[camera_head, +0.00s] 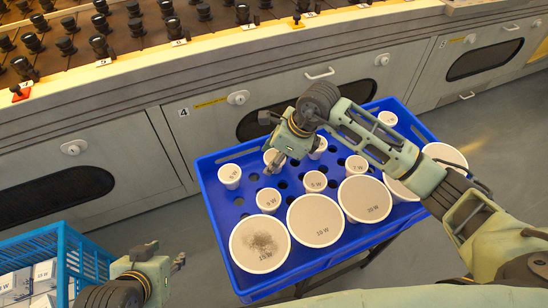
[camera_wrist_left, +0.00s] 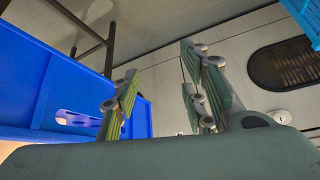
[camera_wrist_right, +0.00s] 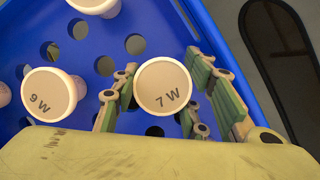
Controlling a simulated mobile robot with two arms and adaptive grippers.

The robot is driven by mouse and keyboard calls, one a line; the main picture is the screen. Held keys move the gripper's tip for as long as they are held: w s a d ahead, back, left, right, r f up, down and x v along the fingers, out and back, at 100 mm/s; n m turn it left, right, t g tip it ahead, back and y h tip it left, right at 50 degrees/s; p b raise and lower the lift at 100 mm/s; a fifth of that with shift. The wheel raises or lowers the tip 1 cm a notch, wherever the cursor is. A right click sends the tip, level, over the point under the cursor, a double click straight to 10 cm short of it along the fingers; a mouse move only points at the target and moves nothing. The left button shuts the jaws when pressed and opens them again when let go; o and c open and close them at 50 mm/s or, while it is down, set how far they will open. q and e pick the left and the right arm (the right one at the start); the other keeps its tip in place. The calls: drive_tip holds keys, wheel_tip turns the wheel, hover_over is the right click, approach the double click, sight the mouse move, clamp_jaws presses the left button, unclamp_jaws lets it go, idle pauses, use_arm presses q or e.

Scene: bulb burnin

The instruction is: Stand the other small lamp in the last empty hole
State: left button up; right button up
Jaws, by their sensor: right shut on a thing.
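My right gripper (camera_wrist_right: 160,95) is shut on a small white lamp marked 7 W (camera_wrist_right: 163,88). In the head view this gripper (camera_head: 277,160) is over the left back part of the blue tray (camera_head: 216,222), with the lamp (camera_head: 270,157) partly hidden by its fingers. I cannot tell whether the lamp's lower end is in a hole. A small lamp marked 9 W (camera_wrist_right: 53,95) stands beside it, apart from the fingers; in the head view a small lamp (camera_head: 229,174) stands at the tray's left. My left gripper (camera_head: 178,262) is open and empty, left of the tray (camera_wrist_left: 155,110).
Large lamps, including one marked 15 W (camera_head: 260,246), fill the tray's front row. Other small lamps (camera_head: 316,181) stand between bare holes. A blue crate of boxes (camera_head: 85,262) is at lower left. Grey cabinets (camera_head: 110,150) stand behind, under a rack of dark sockets.

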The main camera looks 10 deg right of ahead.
drive_tip(key=shift+f, duration=0.15)
drive_tip(key=o, duration=1.2)
drive_tip(key=v, duration=1.2)
